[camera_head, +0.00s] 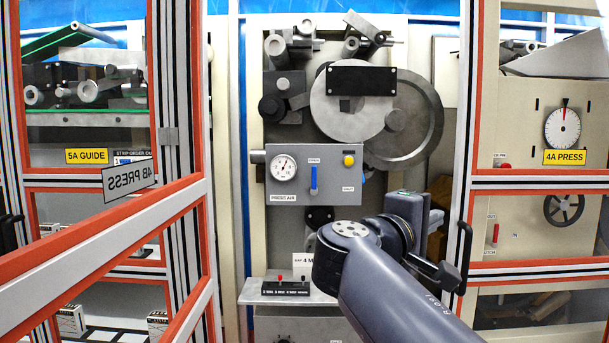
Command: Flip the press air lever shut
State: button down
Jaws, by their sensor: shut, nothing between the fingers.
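The grey press air panel (330,197) is mounted below the large rollers, in the middle of the view. The small print around the lever is too small to read. My gripper (447,274) is dark and partly hidden by my own wrist. It is shut and empty, below and to the right of the panel, well apart from the lever.
A yellow button (348,160) sits right of the lever. A small shelf (259,297) with a red-knobbed switch box (286,288) is below. An orange-edged open door (110,235) reaches in from the left. A black door handle (464,243) stands close to my gripper's right.

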aim_at(313, 189)
jog(key=i+l+u, duration=0.1)
jog(key=i+u, duration=0.3)
jog(key=i+l+u, duration=0.2)
jog(key=i+u, duration=0.15)
jog(key=i+l+u, duration=0.4)
jog(key=i+j, duration=0.05)
jog(key=i, duration=0.05)
